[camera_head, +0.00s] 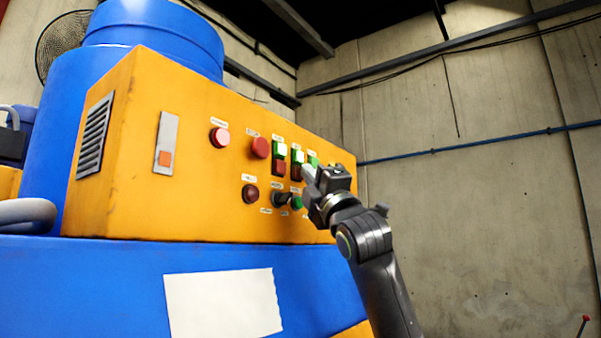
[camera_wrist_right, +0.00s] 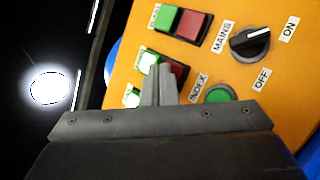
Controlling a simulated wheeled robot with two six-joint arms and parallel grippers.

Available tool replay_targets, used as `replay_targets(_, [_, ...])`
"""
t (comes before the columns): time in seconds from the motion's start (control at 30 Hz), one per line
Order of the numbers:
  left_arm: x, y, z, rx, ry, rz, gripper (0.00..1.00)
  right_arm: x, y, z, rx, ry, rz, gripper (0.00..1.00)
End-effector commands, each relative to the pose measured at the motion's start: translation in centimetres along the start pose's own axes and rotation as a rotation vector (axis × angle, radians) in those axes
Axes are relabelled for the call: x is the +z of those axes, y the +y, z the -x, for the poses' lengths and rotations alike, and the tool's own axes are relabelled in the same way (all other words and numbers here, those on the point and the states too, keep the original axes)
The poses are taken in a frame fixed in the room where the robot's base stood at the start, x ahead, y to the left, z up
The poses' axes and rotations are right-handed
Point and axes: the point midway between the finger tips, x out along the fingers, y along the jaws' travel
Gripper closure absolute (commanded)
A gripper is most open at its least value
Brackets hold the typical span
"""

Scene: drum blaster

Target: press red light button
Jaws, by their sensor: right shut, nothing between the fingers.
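The orange control panel (camera_head: 195,190) carries several red buttons and lights. A lit red button (camera_head: 219,137) is at the upper left, a larger red button (camera_head: 260,148) is right of it, and a dark red light (camera_head: 250,194) is below. Green-over-red button pairs follow, one with a green half (camera_head: 280,149) and a red half (camera_head: 280,167). My right gripper (camera_head: 307,171) is shut and empty, close in front of the panel. In the right wrist view its closed fingers (camera_wrist_right: 160,85) overlap a red button (camera_wrist_right: 177,74) beside a lit green one (camera_wrist_right: 149,61). Contact cannot be told. The left gripper is out of view.
The wrist view shows a black MAINS knob (camera_wrist_right: 250,43), a green INDEX button (camera_wrist_right: 218,93) and another green-red pair (camera_wrist_right: 192,27). A blue drum (camera_head: 150,25) stands behind the panel. A blue surface with white paper (camera_head: 222,303) is below.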

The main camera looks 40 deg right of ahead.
Motion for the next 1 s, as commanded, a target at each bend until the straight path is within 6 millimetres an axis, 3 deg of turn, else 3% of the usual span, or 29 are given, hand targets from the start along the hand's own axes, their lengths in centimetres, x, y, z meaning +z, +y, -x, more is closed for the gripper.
replay_targets(0.67, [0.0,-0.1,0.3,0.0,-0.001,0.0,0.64,-0.2,-0.2,-0.3,0.0,0.0,0.0,1.0])
replay_targets(1.0, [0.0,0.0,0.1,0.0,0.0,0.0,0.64,0.6,0.5,0.8,0.001,-0.001,0.001,1.0])
